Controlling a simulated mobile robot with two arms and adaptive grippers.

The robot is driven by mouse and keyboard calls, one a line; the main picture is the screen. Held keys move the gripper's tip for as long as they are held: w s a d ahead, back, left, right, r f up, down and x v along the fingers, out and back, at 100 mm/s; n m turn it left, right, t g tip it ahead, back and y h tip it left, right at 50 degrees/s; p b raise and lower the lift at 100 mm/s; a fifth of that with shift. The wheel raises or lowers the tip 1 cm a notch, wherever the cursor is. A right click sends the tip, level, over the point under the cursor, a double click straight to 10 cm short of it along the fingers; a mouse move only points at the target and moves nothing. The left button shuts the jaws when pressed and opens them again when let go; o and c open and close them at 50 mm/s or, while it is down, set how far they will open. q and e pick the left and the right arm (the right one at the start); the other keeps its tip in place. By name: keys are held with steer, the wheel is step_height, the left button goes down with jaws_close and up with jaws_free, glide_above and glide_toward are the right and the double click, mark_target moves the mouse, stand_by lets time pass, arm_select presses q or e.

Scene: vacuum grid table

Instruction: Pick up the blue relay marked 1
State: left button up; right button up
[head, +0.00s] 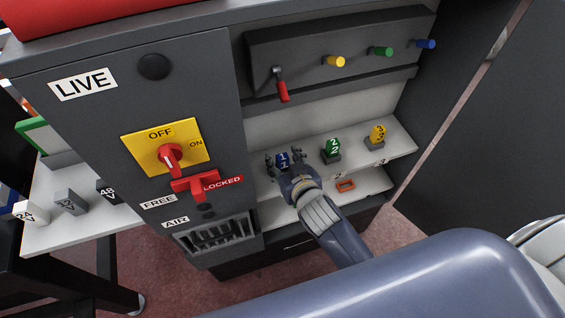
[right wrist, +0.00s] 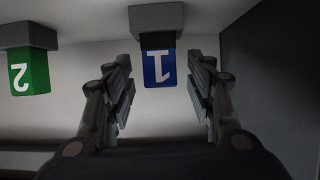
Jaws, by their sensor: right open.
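The blue relay marked 1 (head: 282,160) sits in a dark base on the white shelf of the cabinet. It also shows in the right wrist view (right wrist: 163,68), upside down, plugged in its grey base (right wrist: 156,18). My right gripper (head: 284,163) is open at the relay. In the right wrist view its fingers (right wrist: 160,85) stand one on each side of the blue relay, with a visible gap on both sides. Only the relay's near faces show; whether any pad touches behind is not visible. My left gripper is not in view.
A green relay marked 2 (head: 332,148) and a yellow relay marked 3 (head: 377,135) stand to the right on the shelf. A red lever (head: 281,86) hangs above. The dark cabinet panel (head: 100,125) with switches is close on the left.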

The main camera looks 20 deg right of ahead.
steer(key=shift+x, duration=0.8)
steer(key=shift+a, duration=0.1)
steer(key=shift+c, duration=0.6)
steer(key=c, duration=1)
steer(key=shift+c, duration=0.3)
steer(key=shift+r, duration=0.15)
